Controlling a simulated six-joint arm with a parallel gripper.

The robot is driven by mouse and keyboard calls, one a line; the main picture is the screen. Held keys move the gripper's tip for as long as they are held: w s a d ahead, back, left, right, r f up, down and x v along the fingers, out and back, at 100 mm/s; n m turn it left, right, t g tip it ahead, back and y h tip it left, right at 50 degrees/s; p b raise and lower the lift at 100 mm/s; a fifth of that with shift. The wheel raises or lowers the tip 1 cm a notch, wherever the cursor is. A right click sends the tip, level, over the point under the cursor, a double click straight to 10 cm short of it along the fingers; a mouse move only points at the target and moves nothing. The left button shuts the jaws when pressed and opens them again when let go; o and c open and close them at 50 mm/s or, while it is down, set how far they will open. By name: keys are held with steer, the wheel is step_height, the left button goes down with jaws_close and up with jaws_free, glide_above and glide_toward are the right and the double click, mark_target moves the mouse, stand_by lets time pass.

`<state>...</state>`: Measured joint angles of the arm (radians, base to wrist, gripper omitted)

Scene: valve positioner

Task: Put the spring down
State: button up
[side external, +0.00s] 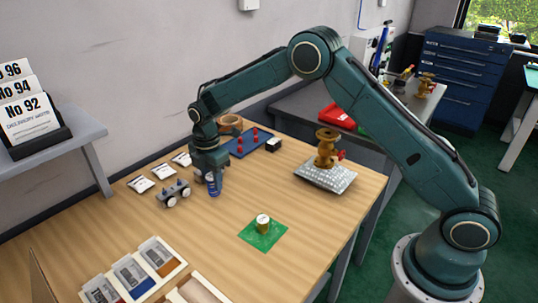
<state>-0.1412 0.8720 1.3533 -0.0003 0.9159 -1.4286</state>
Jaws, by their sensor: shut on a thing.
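My gripper (211,174) points down over the left part of the wooden table, shut on a small dark blue cylindrical thing that looks like the spring (213,187). The spring is upright below the jaws, and its upper part is hidden by them. I cannot tell whether its lower end touches the table. It is just right of a grey block with round faces (173,193).
A green mat (277,234) bears a brass-coloured cylinder (263,225). A brass valve (326,150) stands on a pale tray (340,181). A blue board with red pegs (238,149) and white cards (140,184) lie behind. The table's middle is clear.

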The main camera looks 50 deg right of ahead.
steer(key=shift+f, duration=1.35)
steer(key=shift+f, duration=0.1)
steer(key=o, duration=1)
step_height(320, 180, up, 11)
steer(key=shift+r, duration=0.65)
